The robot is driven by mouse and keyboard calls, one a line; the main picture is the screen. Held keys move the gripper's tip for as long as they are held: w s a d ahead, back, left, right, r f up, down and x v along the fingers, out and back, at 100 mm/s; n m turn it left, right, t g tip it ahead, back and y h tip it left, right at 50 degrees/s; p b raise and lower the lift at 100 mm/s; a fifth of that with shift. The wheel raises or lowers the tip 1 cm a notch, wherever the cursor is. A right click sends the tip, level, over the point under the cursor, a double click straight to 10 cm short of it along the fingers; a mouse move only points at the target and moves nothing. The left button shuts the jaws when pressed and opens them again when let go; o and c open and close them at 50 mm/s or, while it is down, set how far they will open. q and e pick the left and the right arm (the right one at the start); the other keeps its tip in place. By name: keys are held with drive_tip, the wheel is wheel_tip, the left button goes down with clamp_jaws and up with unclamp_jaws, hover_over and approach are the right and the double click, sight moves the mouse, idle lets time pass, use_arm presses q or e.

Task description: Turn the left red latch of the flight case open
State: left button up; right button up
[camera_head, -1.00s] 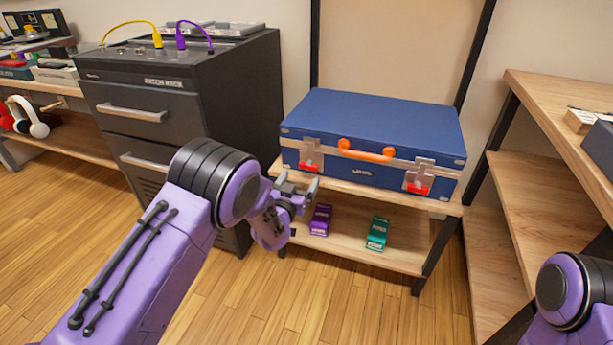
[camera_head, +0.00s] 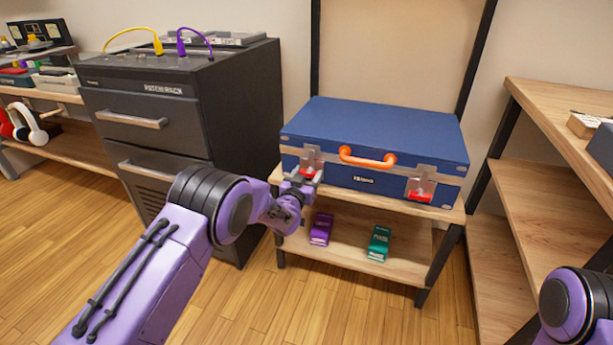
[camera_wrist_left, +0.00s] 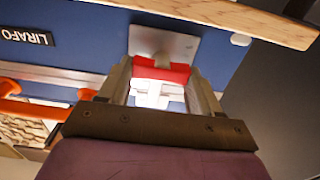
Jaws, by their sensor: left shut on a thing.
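The blue flight case (camera_head: 375,132) sits closed on the upper board of a small wooden shelf. Its left red latch (camera_head: 307,172) is on the front, left of the orange handle (camera_head: 367,158). My left gripper (camera_head: 304,181) is at this latch. In the left wrist view the red latch (camera_wrist_left: 162,72) lies between the two fingers of my left gripper (camera_wrist_left: 163,82), which are shut on it. The right red latch (camera_head: 420,195) is on the front, right of the handle. My right arm shows at the lower right, but its gripper is out of view.
The wooden shelf (camera_head: 440,212) carries a purple box (camera_head: 321,229) and a green box (camera_head: 379,243) on its lower board, below the case. A dark drawer cabinet (camera_head: 150,110) stands to the left. Another wooden shelf (camera_head: 510,205) stands to the right.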

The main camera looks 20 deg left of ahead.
use_arm(q)
drive_tip(key=shift+n, duration=0.3)
drive_tip(key=n+p, duration=0.1)
drive_tip(key=n, duration=0.2)
drive_tip(key=shift+a+n, duration=0.15)
drive_tip(key=shift+n, duration=0.15)
drive_tip(key=shift+a+f+n+b, duration=0.15)
drive_tip(key=shift+n+b, duration=0.5)
drive_tip(key=shift+n, duration=2.75)
drive_tip(key=shift+f+n+b, duration=0.2)
drive_tip(key=shift+n+b, duration=0.4)
drive_tip(key=shift+n, duration=2.8)
drive_tip(key=o, duration=1.1)
drive_tip(key=shift+c, duration=0.2)
